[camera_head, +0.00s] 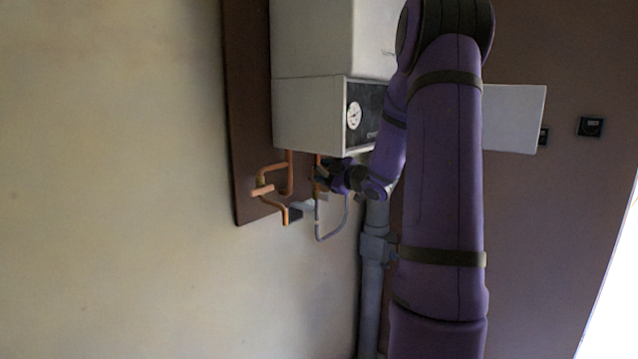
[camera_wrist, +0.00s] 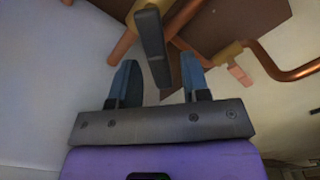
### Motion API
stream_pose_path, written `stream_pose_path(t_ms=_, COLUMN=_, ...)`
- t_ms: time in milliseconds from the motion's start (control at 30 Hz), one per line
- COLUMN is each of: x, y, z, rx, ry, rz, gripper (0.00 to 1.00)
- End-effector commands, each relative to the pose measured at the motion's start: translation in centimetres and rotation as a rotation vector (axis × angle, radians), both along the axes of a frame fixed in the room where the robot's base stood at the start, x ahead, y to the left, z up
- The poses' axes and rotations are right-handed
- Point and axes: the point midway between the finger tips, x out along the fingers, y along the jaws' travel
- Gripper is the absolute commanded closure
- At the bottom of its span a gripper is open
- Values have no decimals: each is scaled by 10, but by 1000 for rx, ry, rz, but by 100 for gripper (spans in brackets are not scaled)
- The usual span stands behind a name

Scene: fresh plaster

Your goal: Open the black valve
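The black valve handle (camera_wrist: 152,45) shows in the wrist view as a flat dark lever on a copper pipe. Its lower end hangs between the two blue fingers of my gripper (camera_wrist: 159,62). The fingers are apart, with a visible gap on each side of the lever, so they do not appear to grip it. In the head view my gripper (camera_head: 324,177) is at the pipes under the boiler. There it and my arm hide most of the handle.
A white boiler (camera_head: 305,110) with a round gauge (camera_head: 354,115) hangs just above my gripper. Copper pipes (camera_head: 274,168) run on a brown board (camera_head: 248,120) to the left. A grey vertical pipe (camera_head: 371,290) stands below. The plaster wall at left is bare.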

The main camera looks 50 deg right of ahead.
Motion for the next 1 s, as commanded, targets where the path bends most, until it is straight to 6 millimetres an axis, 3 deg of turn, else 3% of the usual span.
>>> stream_pose_path(t_ms=267, x=-3, y=0, z=0, rx=-1, ry=0, rz=1, gripper=57)
stream_pose_path(t_ms=1000, x=-77, y=-5, z=0, rx=-2, ry=0, rz=1, gripper=57)
